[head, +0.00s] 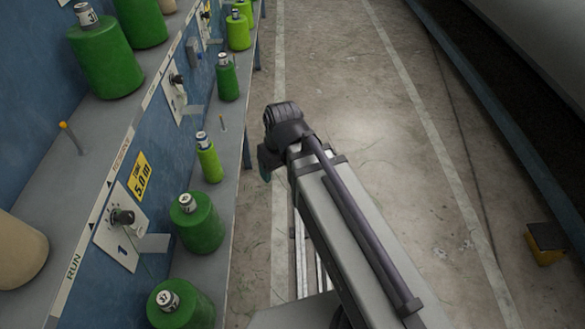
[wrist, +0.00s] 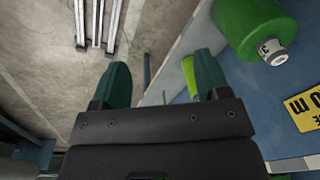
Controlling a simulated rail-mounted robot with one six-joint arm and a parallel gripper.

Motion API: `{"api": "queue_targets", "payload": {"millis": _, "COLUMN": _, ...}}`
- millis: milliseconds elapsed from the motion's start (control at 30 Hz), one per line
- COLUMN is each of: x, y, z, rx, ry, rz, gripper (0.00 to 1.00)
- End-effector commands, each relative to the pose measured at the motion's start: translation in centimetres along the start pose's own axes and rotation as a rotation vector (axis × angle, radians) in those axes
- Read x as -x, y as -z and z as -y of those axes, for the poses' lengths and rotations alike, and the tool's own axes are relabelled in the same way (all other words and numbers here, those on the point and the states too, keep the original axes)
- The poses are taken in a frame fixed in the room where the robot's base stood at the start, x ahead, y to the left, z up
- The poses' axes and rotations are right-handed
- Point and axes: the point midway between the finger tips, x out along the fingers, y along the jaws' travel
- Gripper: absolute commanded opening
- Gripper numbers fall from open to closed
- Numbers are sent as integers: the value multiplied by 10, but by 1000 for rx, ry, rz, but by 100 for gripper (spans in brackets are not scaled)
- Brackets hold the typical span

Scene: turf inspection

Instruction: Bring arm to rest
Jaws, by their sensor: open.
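My gripper (wrist: 160,82) shows in the wrist view with its two green fingers spread apart and nothing between them. In the head view my arm reaches away over the aisle floor. Its dark end bends toward the bench on the left, and the green fingertips (head: 265,163) show only in part, to the right of the bench edge. The gripper touches nothing that I can see.
On the left a blue bench (head: 232,150) carries several green bottles, among them a round one (head: 198,225) and a slim light green one (head: 209,160). A knob panel (head: 122,218) faces the aisle. A yellow-black box (head: 546,243) lies at right.

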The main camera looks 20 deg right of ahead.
Motion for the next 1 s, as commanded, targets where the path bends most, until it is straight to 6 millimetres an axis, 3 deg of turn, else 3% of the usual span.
{"api": "queue_targets", "payload": {"millis": 33, "x": 3, "y": -25, "z": -23, "rx": -144, "ry": -29, "rz": 28, "gripper": 69}}
{"api": "queue_targets", "payload": {"millis": 133, "x": 6, "y": -48, "z": -47, "rx": -328, "ry": -70, "rz": 65, "gripper": 69}}
{"api": "queue_targets", "payload": {"millis": 367, "x": 6, "y": -48, "z": -49, "rx": -350, "ry": -75, "rz": 69, "gripper": 69}}
{"api": "queue_targets", "payload": {"millis": 467, "x": 19, "y": -47, "z": -48, "rx": -348, "ry": -75, "rz": 69, "gripper": 69}}
{"api": "queue_targets", "payload": {"millis": 567, "x": 56, "y": -44, "z": -45, "rx": -347, "ry": -75, "rz": 68, "gripper": 69}}
{"api": "queue_targets", "payload": {"millis": 700, "x": 131, "y": -38, "z": -41, "rx": -346, "ry": -75, "rz": 68, "gripper": 69}}
{"api": "queue_targets", "payload": {"millis": 800, "x": 176, "y": -34, "z": -38, "rx": -346, "ry": -75, "rz": 68, "gripper": 69}}
{"api": "queue_targets", "payload": {"millis": 900, "x": 192, "y": -33, "z": -37, "rx": -345, "ry": -75, "rz": 68, "gripper": 69}}
{"api": "queue_targets", "payload": {"millis": 1000, "x": 187, "y": -33, "z": -37, "rx": -345, "ry": -75, "rz": 68, "gripper": 69}}
